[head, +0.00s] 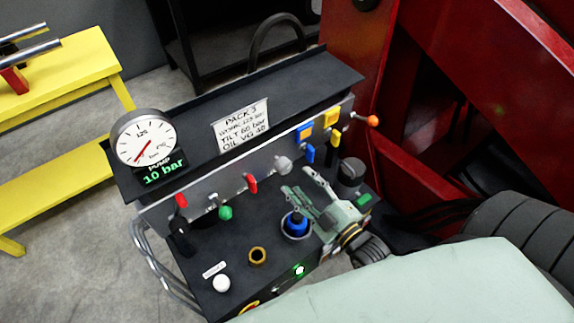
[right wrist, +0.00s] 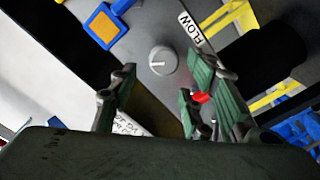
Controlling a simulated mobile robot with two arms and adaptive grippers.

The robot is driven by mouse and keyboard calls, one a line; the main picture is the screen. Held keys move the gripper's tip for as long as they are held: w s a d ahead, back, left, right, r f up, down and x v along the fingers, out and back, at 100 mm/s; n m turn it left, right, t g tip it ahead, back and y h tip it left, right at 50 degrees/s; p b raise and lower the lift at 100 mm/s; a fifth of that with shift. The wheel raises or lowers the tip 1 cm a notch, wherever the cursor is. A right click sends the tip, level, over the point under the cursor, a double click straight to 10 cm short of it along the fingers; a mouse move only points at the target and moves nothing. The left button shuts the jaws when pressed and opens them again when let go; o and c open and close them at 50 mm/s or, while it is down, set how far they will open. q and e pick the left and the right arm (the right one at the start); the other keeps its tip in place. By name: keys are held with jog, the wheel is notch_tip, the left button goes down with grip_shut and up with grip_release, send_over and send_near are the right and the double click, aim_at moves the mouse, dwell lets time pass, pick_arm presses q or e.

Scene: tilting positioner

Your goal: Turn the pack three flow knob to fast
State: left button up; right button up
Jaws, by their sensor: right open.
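The flow knob (head: 283,165) is a small round grey knob on the sloped front panel of the pack (head: 300,73) marked PACK 3. In the right wrist view the knob (right wrist: 163,62) shows a pale pointer line, beside a white FLOW label (right wrist: 189,30). My right gripper (head: 297,181) is open and empty, just below and right of the knob, apart from it. In the right wrist view its fingers (right wrist: 160,84) stand either side, with the knob beyond the tips. No fast or slow marking is readable. My left gripper is not in view.
Red levers (head: 250,183), a blue lever (head: 310,153) and an orange-tipped lever (head: 372,121) flank the knob. A blue knob (head: 296,223) sits below my right gripper. A gauge (head: 143,138) with a 10 bar display stands left. A red frame (head: 345,60) rises behind right.

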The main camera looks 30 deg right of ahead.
aim_at(289, 168)
jog(key=w, duration=0.5)
jog(key=w+a, duration=0.1)
jog(key=w, duration=0.1)
jog(key=shift+w, duration=0.25)
jog(key=c, duration=1)
jog(key=shift+c, duration=0.2)
